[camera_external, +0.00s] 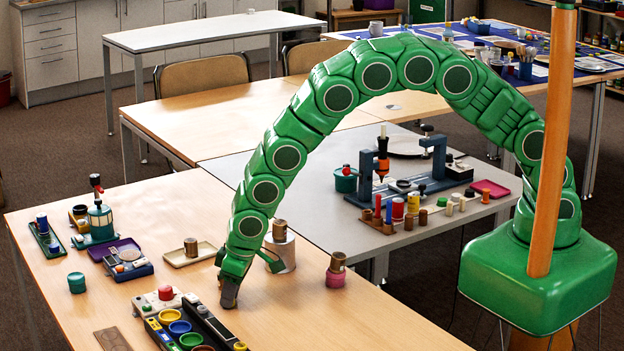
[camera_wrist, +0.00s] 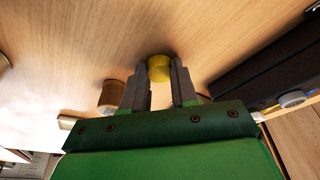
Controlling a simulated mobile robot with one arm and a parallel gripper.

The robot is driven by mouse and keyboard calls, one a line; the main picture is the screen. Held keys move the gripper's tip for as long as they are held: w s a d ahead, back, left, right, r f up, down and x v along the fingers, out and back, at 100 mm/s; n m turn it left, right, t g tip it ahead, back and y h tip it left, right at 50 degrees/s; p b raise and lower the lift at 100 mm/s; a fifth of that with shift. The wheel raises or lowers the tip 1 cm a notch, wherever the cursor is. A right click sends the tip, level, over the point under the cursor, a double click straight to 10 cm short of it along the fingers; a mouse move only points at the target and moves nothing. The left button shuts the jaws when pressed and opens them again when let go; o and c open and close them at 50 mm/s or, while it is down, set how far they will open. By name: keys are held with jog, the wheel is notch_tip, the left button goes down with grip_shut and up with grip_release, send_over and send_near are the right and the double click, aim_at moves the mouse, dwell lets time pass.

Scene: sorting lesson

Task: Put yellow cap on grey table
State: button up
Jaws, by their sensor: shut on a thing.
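A small round yellow cap (camera_wrist: 159,67) is between the two grey fingertips of my gripper (camera_wrist: 159,84) in the wrist view. The fingers are shut on its sides, close over the wooden tabletop; I cannot tell whether the cap touches the wood. In the external view my gripper (camera_external: 230,292) points down at the wooden table (camera_external: 330,320), just right of a black tray, and the cap is hidden there. The grey table (camera_external: 322,218) stands behind and to the right, beyond the wooden table, with a bare strip along its near left side.
The black tray (camera_external: 222,333) with coloured cups lies close beside my gripper. A pale cylinder (camera_external: 281,250) and a pink-based jar (camera_external: 336,272) stand between my gripper and the grey table. A blue stand (camera_external: 365,185) and several small pegs fill the grey table's middle.

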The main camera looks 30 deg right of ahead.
jog(key=shift+r, duration=0.1)
grip_shut()
jog(key=shift+r, duration=0.3)
notch_tip(320, 180, up, 2)
jog(key=shift+a+r, duration=0.1)
jog(key=s+d+r, duration=0.7)
jog(key=d+r, duration=0.3)
jog(key=d, duration=0.2)
jog(key=shift+s, duration=0.35)
